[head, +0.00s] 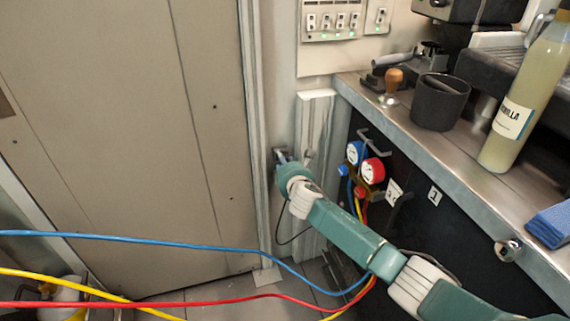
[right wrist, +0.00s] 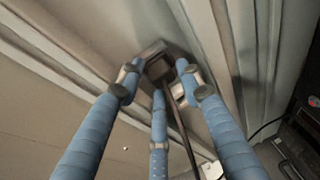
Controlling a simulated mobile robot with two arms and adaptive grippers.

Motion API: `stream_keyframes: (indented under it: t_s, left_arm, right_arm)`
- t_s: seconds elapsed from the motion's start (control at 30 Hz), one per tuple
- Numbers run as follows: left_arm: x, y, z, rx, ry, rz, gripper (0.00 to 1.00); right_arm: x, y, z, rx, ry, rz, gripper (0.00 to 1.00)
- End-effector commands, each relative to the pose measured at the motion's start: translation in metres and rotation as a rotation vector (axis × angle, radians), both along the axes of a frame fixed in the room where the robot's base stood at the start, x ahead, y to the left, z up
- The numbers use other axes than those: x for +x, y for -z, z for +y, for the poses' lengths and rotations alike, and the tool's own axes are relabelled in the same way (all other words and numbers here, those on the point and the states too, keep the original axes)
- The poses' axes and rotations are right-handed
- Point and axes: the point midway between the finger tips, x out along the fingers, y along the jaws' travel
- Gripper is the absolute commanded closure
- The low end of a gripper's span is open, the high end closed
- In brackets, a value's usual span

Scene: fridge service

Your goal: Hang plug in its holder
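My right gripper (head: 284,158) is at the wall beside the door frame in the head view, its fingers mostly hidden by its own wrist. In the right wrist view its three blue fingers (right wrist: 160,78) are spread around a small dark plug (right wrist: 160,68), with narrow gaps to it. A dark cable (right wrist: 180,130) runs from the plug down between the fingers. A grey metal holder (right wrist: 151,49) shows right behind the plug; I cannot tell how far the plug sits in it. The holder also shows as a small bracket in the head view (head: 279,152). My left gripper is out of view.
A counter (head: 425,140) with a black cup (head: 440,101), a tamper (head: 392,82) and a bottle (head: 522,100) is at right. Red and blue gauges (head: 372,170) hang under it. Blue, yellow and red hoses (head: 200,242) cross low in front. A switch panel (head: 345,19) is above.

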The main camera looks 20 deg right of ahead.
Motion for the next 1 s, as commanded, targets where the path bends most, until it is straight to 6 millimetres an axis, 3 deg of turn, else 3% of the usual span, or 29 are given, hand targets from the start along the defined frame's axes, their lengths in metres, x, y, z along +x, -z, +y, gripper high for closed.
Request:
stream_keyframes:
  t_s: [0.47, 1.0]
  left_arm:
    - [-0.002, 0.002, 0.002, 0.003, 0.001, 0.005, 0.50]
    - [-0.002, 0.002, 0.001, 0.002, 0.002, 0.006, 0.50]
  right_arm:
    - [-0.007, -0.001, 0.000, 0.000, 0.000, 0.000, 0.51]
    - [-0.093, -0.027, 0.006, -0.002, -0.002, 0.000, 0.51]
